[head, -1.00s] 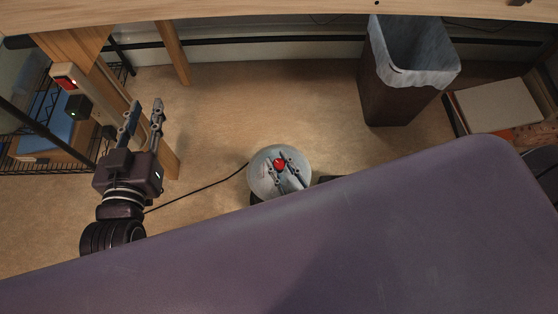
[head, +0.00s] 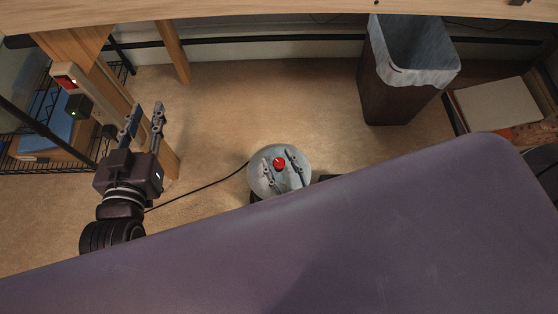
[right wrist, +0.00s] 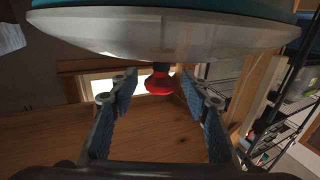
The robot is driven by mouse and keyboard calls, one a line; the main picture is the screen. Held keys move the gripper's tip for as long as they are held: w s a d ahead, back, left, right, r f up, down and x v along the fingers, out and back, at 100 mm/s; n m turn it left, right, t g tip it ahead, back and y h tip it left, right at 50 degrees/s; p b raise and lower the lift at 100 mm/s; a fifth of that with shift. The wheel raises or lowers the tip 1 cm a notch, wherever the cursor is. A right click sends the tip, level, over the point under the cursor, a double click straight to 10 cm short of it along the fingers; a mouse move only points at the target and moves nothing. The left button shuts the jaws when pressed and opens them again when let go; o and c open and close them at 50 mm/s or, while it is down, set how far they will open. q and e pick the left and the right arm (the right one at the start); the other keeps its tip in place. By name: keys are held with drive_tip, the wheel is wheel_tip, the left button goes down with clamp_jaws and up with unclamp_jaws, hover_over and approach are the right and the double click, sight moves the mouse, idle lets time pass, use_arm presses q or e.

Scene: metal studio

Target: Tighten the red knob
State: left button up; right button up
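The red knob (head: 280,162) sits on a short dark stem at the middle of a round pale disc (head: 254,180). In the right wrist view the red knob (right wrist: 160,83) shows below the disc's pale face (right wrist: 160,40). My right gripper (head: 279,162) has its fingers on either side of the knob. In the right wrist view its fingertips (right wrist: 157,80) are spread, with a gap between each one and the knob. My left gripper (head: 144,112) is at the left, away from the disc, with its two fingers apart and nothing between them.
A bin with a grey liner (head: 385,100) stands at the upper right, beside a box (head: 497,105). A wire rack (head: 45,155) and a wooden post (head: 163,155) are near my left gripper. A thin cable (head: 200,188) runs to the disc. Floor (head: 270,100) behind the disc is clear.

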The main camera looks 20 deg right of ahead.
drive_tip(key=shift+s, duration=0.1)
drive_tip(key=s+d, duration=0.1)
drive_tip(key=s, duration=1)
drive_tip(key=shift+s+d, duration=0.2)
drive_tip(key=shift+s, duration=0.2)
